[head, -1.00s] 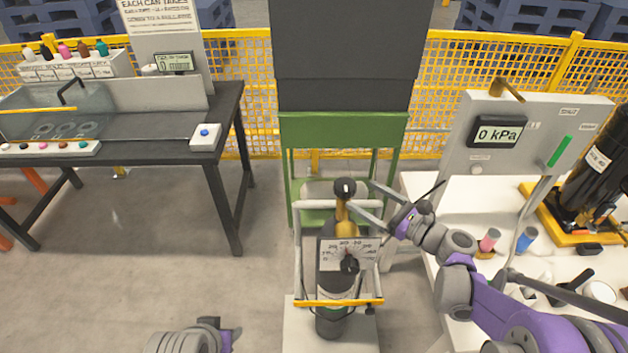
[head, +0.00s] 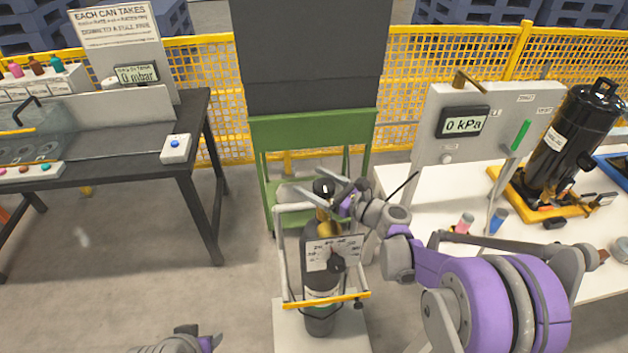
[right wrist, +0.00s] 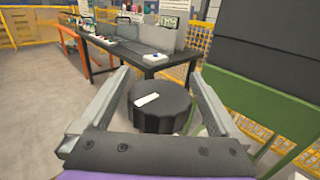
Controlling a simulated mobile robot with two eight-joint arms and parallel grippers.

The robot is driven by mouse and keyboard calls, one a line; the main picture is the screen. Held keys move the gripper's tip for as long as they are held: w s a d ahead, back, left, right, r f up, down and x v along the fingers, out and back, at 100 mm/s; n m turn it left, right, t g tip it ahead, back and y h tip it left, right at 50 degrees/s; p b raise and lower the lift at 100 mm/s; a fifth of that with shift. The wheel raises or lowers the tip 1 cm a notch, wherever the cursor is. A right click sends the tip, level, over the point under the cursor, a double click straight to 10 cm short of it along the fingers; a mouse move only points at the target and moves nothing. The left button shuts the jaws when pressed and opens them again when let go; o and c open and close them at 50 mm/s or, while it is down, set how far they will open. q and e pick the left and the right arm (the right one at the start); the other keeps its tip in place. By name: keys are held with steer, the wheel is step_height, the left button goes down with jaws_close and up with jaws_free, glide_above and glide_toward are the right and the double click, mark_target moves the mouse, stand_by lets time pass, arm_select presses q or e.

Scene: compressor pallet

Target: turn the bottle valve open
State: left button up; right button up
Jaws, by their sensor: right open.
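The gas bottle (head: 320,318) stands upright in a white-framed trolley, its neck brass-coloured. Its valve is a round black knob (head: 323,187) on top with a white mark; it also shows in the right wrist view (right wrist: 160,112). My right gripper (head: 314,187) is open at the knob, one finger on each side. In the right wrist view the knob sits between the spread fingers, with gaps on both sides. My left gripper (head: 200,342) is at the bottom edge of the head view, low and away from the bottle; its jaws cannot be made out.
A green stand (head: 310,128) is close behind the bottle. A white table (head: 590,285) with a 0 kPa display (head: 463,124) is at right. A dark bench (head: 130,155) is at left, with bare floor between.

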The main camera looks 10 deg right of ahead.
mark_target(314, 190)
steer(key=c, duration=1.4)
steer(key=shift+o, duration=0.2)
arm_select(q)
steer(key=shift+s+f, duration=0.1)
steer(key=shift+f, duration=0.1)
arm_select(e)
steer(key=shift+f+n+g+y, duration=0.1)
steer(key=shift+n+g+y, duration=0.2)
steer(key=shift+g, duration=0.1)
steer(key=shift+s+a+n+g+y+b, duration=0.15)
steer(key=shift+s+n+g+y+b, duration=0.7)
steer(key=shift+n+g, duration=1.5)
steer(key=shift+s+a+n+g+y+b, duration=0.15)
steer(key=shift+n+g+y+b, duration=0.35)
steer(key=shift+n+g+b, duration=1.8)
steer(key=shift+s+a+n+g+y+b, duration=0.15)
steer(key=shift+s+n+g+y, duration=0.65)
steer(key=shift+g, duration=2.85)
arm_select(q)
step_height(314, 190, down, 8)
steer(key=s, duration=0.2)
steer(key=shift+r+g, duration=0.15)
steer(key=shift+g, duration=0.15)
arm_select(e)
steer(key=shift+w+n, duration=0.25)
steer(key=shift+w, duration=0.1)
steer(key=shift+r, duration=0.25)
